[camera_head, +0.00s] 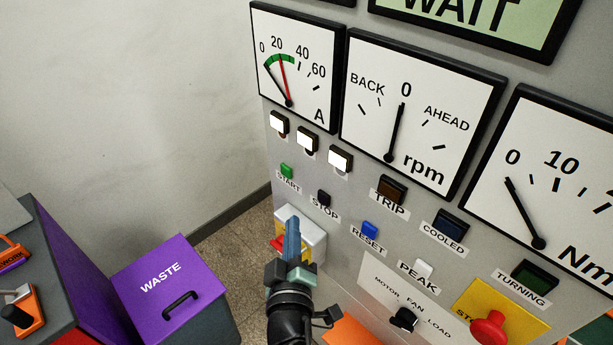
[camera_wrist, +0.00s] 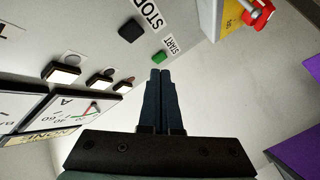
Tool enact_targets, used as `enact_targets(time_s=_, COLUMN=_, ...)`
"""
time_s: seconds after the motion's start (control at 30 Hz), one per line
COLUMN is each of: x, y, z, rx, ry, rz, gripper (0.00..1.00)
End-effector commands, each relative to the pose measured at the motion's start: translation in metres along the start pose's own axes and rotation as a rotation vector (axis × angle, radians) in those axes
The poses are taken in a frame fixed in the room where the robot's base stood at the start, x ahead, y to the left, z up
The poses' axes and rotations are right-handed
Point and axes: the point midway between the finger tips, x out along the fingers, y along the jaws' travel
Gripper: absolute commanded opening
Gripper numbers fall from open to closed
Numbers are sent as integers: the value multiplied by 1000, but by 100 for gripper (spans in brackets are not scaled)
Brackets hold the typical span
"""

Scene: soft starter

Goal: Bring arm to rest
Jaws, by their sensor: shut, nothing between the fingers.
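My gripper (camera_head: 291,232) points toward the grey control panel (camera_head: 335,195), in front of a small box with a red and yellow part (camera_head: 279,243). In the wrist view my gripper (camera_wrist: 161,72) has its two dark fingers together with nothing between them. The green START button (camera_wrist: 159,57) lies just beyond the fingertips in that view, and the black STOP button (camera_wrist: 131,31) is to its upper left. I cannot tell exactly how far the tips are from the panel.
Several gauges, such as the rpm dial (camera_head: 420,125), and lit lamps (camera_head: 308,139) fill the panel. A red stop knob (camera_head: 489,328) sticks out at lower right. A purple WASTE bin (camera_head: 170,275) stands at lower left. The floor between is clear.

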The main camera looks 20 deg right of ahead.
Motion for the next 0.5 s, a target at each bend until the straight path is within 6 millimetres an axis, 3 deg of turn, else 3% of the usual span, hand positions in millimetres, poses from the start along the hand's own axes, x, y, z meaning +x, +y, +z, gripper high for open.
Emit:
enact_targets(time_s=0.17, x=0, y=1, z=-2, rx=3, ry=2, rz=2, gripper=0)
enact_targets(time_s=0.27, x=4, y=14, z=-18, rx=36, ry=25, rz=19, gripper=0)
enact_targets(time_s=0.37, x=9, y=43, z=-58, rx=122, ry=85, rz=57, gripper=0)
enact_targets(time_s=0.5, x=7, y=105, z=-141, rx=310, ry=223, rz=111, gripper=0)
